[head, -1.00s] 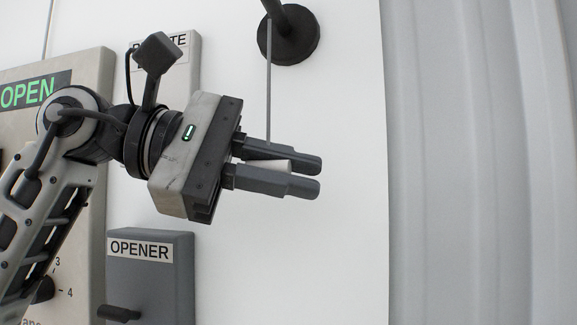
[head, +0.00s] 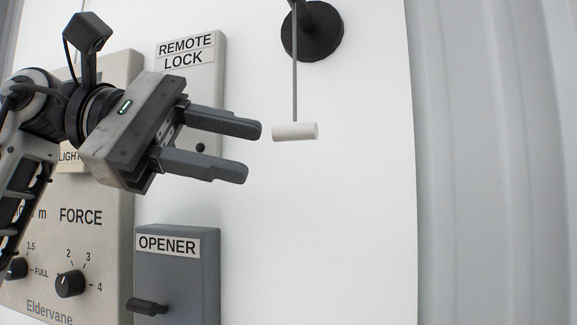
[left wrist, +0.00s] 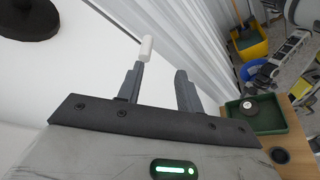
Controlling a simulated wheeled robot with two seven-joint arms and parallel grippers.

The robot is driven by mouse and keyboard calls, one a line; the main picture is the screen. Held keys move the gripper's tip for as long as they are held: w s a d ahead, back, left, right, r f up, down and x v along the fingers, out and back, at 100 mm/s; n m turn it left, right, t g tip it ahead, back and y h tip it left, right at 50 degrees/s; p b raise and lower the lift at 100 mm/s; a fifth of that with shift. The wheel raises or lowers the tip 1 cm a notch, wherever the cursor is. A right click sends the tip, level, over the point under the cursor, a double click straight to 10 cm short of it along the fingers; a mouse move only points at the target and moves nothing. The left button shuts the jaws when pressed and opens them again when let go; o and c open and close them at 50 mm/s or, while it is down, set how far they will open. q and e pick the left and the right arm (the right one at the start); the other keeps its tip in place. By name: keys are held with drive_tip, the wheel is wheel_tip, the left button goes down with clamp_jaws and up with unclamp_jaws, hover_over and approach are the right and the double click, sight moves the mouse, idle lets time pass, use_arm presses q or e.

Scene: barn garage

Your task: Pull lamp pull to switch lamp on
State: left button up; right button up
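The lamp pull is a white cylindrical handle (head: 294,132) hanging on a thin grey cord from a round dark mount (head: 311,31) in the head view. The handle also shows in the left wrist view (left wrist: 146,48), just beyond one fingertip. My left gripper (head: 254,152) is open and empty. Its fingertips are a little to the left of the handle and apart from it. The lamp itself does not show clearly. My right gripper is not in view.
A grey OPENER box (head: 176,275) with a dark lever is below the gripper. A REMOTE LOCK panel (head: 205,85) and a FORCE dial panel (head: 95,240) are behind the arm. The white wall right of the handle is clear. A green tray (left wrist: 270,122) sits on a wooden surface.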

use_arm(q)
drive_tip(key=v, duration=0.7)
drive_tip(key=shift+a, duration=0.25)
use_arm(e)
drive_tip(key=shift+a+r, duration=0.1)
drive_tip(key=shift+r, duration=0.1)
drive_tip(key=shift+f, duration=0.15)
